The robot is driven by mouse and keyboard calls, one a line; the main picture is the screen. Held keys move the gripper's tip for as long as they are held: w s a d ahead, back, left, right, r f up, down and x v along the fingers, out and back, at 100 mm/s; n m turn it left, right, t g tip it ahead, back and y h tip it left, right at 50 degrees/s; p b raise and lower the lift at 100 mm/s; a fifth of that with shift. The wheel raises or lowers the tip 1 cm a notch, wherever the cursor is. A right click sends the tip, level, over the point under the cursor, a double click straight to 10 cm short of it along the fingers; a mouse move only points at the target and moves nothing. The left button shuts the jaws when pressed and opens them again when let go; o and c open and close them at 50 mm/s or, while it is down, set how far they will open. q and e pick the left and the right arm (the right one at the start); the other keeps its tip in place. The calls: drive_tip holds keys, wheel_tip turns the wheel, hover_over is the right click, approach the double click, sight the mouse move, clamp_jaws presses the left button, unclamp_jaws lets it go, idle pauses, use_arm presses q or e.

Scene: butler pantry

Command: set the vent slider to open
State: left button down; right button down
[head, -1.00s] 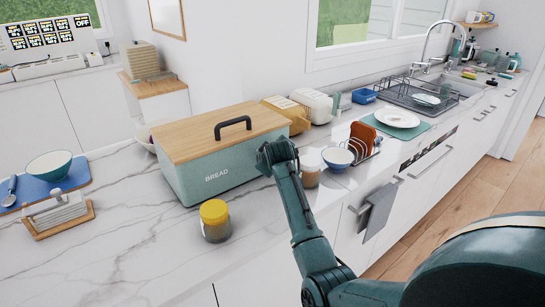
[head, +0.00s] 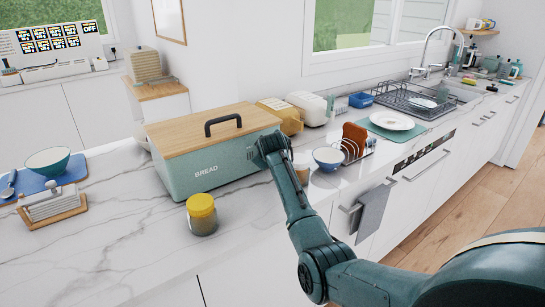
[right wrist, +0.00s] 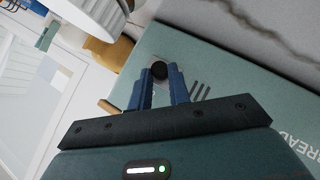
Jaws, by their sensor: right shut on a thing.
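The pale green bread bin (head: 185,180) stands on the marble counter, with a wooden lid and a black handle. Its front reads BREAD. My right gripper (head: 270,147) is at the right end of the bin's front and hides the slider in the head view. In the right wrist view, the vent slider's round black knob (right wrist: 159,70) sits on a light plate between the blue fingertips of my right gripper (right wrist: 160,78), which is shut on it. Dark vent slots (right wrist: 200,92) show beside the knob, partly behind a finger. My left gripper is not in view.
A yellow-lidded jar (head: 202,214) stands in front of the bin. Another jar (head: 301,170), a blue bowl (head: 329,157) and a rack (head: 355,148) stand close to the right of my arm.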

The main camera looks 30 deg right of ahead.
drive_tip(key=shift+d+r, duration=0.15)
drive_tip(key=shift+d, duration=0.1)
drive_tip(key=c, duration=1.3)
unclamp_jaws()
drive_tip(key=v, duration=1.3)
drive_tip(key=shift+s+a, duration=0.1)
drive_tip(key=shift+a, duration=0.1)
